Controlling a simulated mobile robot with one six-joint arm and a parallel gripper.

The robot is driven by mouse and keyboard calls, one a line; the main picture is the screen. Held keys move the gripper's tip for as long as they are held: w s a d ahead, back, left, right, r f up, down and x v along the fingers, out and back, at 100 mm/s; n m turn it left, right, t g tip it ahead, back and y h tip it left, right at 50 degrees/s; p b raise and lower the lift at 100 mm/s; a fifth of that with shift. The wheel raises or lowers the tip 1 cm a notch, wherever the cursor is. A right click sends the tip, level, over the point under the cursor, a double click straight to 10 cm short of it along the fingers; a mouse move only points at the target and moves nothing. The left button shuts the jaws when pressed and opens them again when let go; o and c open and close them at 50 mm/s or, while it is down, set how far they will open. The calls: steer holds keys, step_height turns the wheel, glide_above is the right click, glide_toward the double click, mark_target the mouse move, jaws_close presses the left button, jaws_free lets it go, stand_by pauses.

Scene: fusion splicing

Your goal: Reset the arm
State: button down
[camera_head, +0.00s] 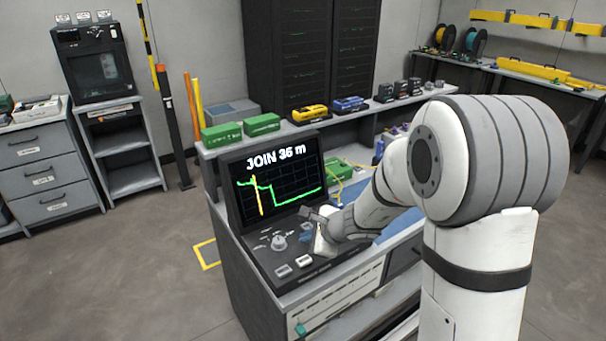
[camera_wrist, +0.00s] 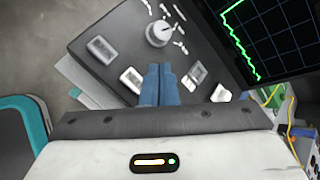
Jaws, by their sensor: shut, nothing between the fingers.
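My arm reaches from the right side of the head view down to the console with the screen. My gripper (camera_head: 318,217) is just above the right part of the console's control panel. In the wrist view its two blue fingers (camera_wrist: 159,72) are together with nothing between them, over the row of light-coloured buttons. A round knob (camera_wrist: 159,33) stands beyond the fingertips. In the head view the knob (camera_head: 279,242) is left of my gripper. Whether the fingers touch the panel cannot be told.
The console screen (camera_head: 280,181) reads "JOIN 36 m" above a green trace. Green boxes (camera_head: 262,124) and yellow and blue devices (camera_head: 309,114) stand on the shelf behind. A black rack (camera_head: 311,55) is further back. Open floor (camera_head: 130,270) lies to the left.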

steer(key=s+r+n+g, duration=0.1)
steer(key=s+r+n, duration=0.5)
steer(key=s, duration=0.1)
steer(key=s+d+r+n+g+h, duration=0.1)
steer(key=s+d+r+n+h, duration=0.1)
steer(key=s+d+n, duration=0.4)
steer(key=s+d+r+n+g+h, duration=0.1)
steer(key=s+d+n+h, duration=0.3)
steer(key=s+d, duration=0.4)
steer(key=s+r+n, duration=0.1)
steer(key=s, duration=0.3)
steer(key=shift+s+d+n+g+h, duration=0.2)
steer(key=shift+s+n+g+h, duration=0.1)
steer(key=shift+n+g, duration=0.1)
steer(key=shift+d, duration=0.1)
stand_by(1.2)
